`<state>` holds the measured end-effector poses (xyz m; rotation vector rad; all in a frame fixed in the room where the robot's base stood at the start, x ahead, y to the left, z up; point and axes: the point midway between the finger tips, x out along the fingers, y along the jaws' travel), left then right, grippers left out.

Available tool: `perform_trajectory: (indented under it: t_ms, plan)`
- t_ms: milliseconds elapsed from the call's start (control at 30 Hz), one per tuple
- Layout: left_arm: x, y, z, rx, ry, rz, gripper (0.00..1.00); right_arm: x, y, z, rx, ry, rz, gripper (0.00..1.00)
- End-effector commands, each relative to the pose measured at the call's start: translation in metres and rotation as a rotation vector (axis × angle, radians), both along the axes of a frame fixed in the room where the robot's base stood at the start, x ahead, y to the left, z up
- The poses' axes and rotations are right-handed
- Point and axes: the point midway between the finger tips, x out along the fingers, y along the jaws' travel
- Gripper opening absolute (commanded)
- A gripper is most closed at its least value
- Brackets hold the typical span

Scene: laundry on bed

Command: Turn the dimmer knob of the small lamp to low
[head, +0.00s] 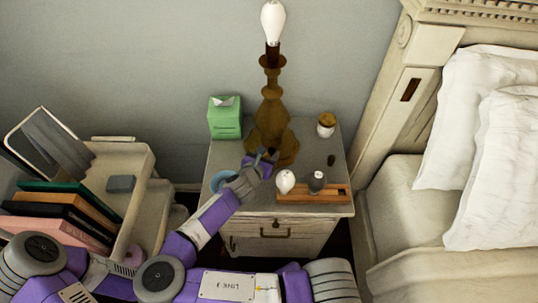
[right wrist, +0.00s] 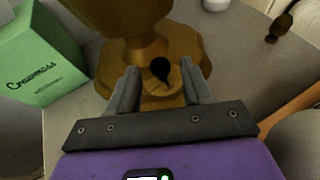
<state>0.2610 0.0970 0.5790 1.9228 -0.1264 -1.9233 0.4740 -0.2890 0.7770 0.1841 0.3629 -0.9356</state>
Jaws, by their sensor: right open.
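The small lamp (head: 271,90) stands upright on the nightstand (head: 225,208), with a brown turned body and a bare white bulb (head: 273,20). In the right wrist view its brown base (right wrist: 142,50) fills the upper middle. A small dark round dimmer knob (right wrist: 160,68) shows at the base, between the spread fingers of my right gripper (right wrist: 158,66). The fingers stand either side of it with visible gaps. In the head view my right gripper (head: 263,156) is at the front of the lamp base and hides the knob. My left gripper is not in view.
A green tissue box (head: 225,118) stands left of the lamp; a jar (head: 326,125) is to its right. A wooden tray (head: 330,195) with a white and a grey shaker lies at the front right. A bookshelf cart (head: 135,160) is left, the bed (head: 410,205) right.

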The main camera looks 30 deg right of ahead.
Motion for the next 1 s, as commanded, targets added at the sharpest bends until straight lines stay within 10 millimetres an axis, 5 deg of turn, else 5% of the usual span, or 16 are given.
perform_trajectory:
  t_ms: [433,733,1000]
  plan:
    - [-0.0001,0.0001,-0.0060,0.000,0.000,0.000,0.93,0.0035,-0.0058,-0.0030,0.000,0.000,0.004,0.48]
    - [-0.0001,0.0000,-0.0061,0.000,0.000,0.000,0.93,0.0034,-0.0058,-0.0033,0.000,0.000,0.004,0.02]
    - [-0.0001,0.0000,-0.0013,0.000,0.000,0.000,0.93,0.0038,-0.0053,-0.0023,0.002,0.000,-0.010,0.00]
